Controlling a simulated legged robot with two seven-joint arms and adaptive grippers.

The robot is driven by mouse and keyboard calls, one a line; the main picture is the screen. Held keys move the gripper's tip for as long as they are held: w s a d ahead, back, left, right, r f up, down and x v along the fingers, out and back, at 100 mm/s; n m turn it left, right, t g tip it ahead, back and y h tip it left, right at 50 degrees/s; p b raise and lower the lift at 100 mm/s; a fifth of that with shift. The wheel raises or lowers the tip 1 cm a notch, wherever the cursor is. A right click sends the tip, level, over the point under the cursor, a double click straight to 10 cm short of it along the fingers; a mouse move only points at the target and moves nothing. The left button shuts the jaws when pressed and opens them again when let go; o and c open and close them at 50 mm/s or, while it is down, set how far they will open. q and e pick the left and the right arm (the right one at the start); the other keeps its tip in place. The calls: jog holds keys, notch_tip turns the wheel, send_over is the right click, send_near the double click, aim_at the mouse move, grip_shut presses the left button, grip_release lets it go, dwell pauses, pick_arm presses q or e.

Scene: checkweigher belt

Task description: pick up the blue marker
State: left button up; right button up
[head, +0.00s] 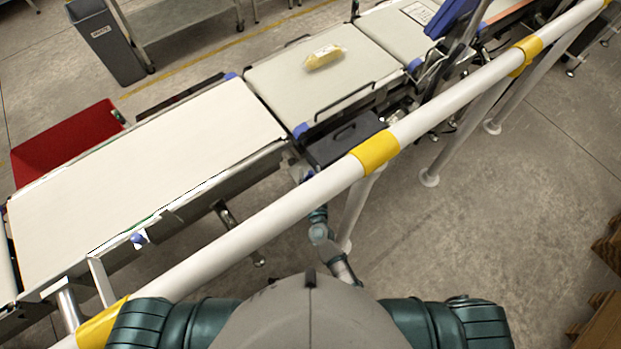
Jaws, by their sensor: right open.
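I cannot make out a blue marker for certain. A small blue piece (138,239) shows at the front side of the left belt, but it is too small to tell whether it is a marker or a fitting. My right gripper (301,172) is small and partly hidden, beyond the white rail by the gap between the belts. It is open, and I see nothing held in it. My left gripper is not in view.
A white rail with yellow bands (300,206) crosses in front of me. Behind it are the left belt (150,160), bare, and the middle belt (290,80), bearing a yellowish packet (324,57). A red bin (65,143) and grey bin (105,42) stand beyond.

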jog(key=shift+a, duration=0.15)
jog(key=shift+d, duration=0.25)
grip_shut()
